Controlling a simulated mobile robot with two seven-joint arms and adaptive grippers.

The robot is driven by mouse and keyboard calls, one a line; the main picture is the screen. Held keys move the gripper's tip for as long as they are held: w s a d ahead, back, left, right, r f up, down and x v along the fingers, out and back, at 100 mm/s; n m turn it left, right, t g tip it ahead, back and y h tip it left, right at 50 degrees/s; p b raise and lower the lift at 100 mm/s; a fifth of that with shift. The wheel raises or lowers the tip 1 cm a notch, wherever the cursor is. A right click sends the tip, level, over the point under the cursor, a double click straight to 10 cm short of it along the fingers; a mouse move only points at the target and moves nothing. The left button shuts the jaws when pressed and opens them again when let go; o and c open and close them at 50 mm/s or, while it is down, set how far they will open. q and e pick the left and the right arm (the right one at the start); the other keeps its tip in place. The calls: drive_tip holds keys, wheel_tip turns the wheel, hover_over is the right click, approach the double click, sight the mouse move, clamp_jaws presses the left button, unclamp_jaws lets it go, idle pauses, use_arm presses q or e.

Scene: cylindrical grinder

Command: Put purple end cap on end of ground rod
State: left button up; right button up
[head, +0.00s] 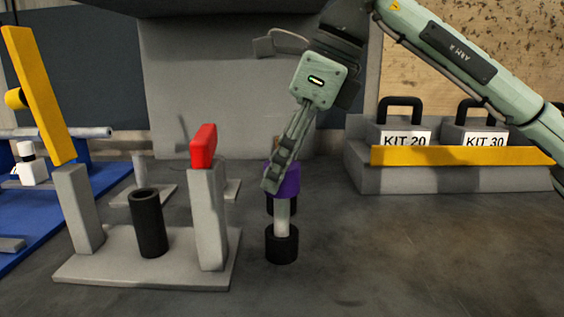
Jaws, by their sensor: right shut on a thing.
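The purple end cap (289,182) is at the upper end of a light grey ground rod (282,219). The rod stands upright with its lower end in a black cylindrical piece (282,246) on the grey surface. My right gripper (273,184) points down from above and is shut on the purple end cap. Its fingers hide part of the cap, and I cannot tell how far the cap sits over the rod's end. My left gripper is not in view.
A grey fixture (150,270) with two posts, a black cylinder (148,225) and a red block (203,147) stands left of the rod. A yellow bar (38,95) rises at far left. Kit boxes (405,135) sit in a tray (450,180) at right. Open surface lies front right.

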drive_tip(key=shift+f+b, duration=0.3)
drive_tip(key=shift+f, duration=0.2)
drive_tip(key=o, duration=1)
drive_tip(key=shift+r, duration=0.1)
drive_tip(key=v, duration=1.2)
